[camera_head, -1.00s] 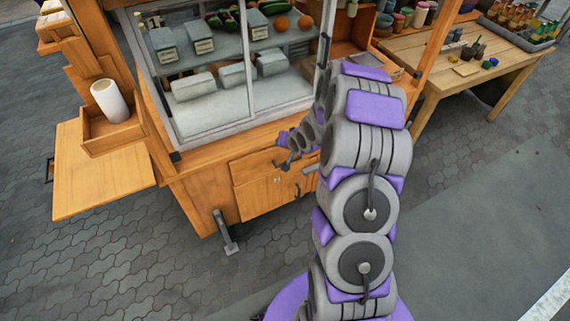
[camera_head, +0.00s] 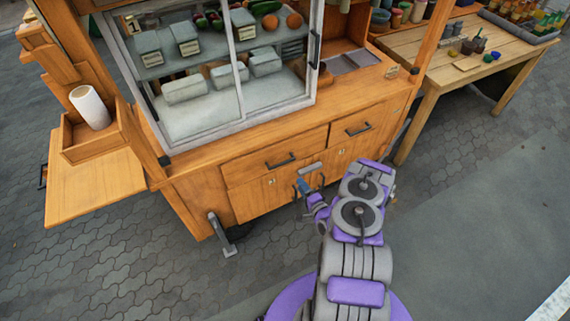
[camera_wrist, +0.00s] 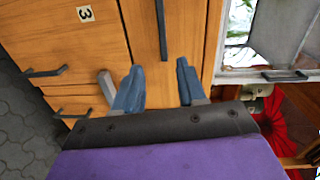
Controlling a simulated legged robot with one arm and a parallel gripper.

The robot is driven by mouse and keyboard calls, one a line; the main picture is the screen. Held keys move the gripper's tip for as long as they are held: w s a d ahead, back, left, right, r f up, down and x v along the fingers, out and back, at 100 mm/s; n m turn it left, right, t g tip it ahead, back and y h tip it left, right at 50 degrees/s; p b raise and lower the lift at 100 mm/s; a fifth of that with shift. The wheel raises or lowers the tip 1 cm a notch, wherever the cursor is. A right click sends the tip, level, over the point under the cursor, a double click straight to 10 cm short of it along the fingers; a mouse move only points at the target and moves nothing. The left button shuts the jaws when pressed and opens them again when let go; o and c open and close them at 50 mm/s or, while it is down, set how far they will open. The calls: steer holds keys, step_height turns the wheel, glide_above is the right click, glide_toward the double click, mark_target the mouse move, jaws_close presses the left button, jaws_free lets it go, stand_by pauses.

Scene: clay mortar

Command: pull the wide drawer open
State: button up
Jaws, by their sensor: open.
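The wide drawer (camera_head: 252,166) is the left one of two side-by-side drawers under the glass case, and looks shut. Its dark bar handle (camera_head: 280,160) is clear in the head view; the handle also shows at the top of the wrist view (camera_wrist: 162,30). My gripper (camera_head: 311,185) is right of and below that handle in the head view. In the wrist view my gripper (camera_wrist: 158,82) is open and empty, its two blue fingers apart in front of the cart. The handle is beyond the fingertips, in line with the gap, not between them.
The narrower drawer (camera_head: 357,129) is at the right, with its own handle. Cupboard doors (camera_head: 260,196) lie below. A pale grey bar (camera_head: 310,168) sticks out near my gripper; it is beside a finger in the wrist view (camera_wrist: 106,84). Open paving (camera_head: 450,200) is at the right.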

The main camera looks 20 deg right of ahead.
steer(key=s+m, duration=0.1)
steer(key=s, duration=0.1)
steer(key=b, duration=0.3)
glide_toward(283, 164)
steer(key=w+f, duration=0.1)
steer(key=w, duration=0.2)
steer(key=shift+t+h, duration=0.3)
steer(key=shift+t, duration=0.1)
steer(key=w, duration=0.2)
steer(key=w+a+b, duration=0.1)
steer(key=w, duration=0.1)
steer(key=w+b, duration=0.1)
steer(key=w, duration=0.1)
steer(key=shift+w+a, duration=0.3)
steer(key=shift+w+d, duration=0.2)
steer(key=shift+w, duration=0.1)
steer(key=shift+w+d+f, duration=0.1)
steer(key=shift+w+d, duration=0.1)
steer(key=shift+d, duration=0.35)
steer(key=shift+a, duration=0.3)
steer(key=shift+c, duration=0.4)
steer(key=shift+a, duration=0.3)
steer(key=c, duration=0.6)
steer(key=shift+d, duration=0.35)
jaws_close()
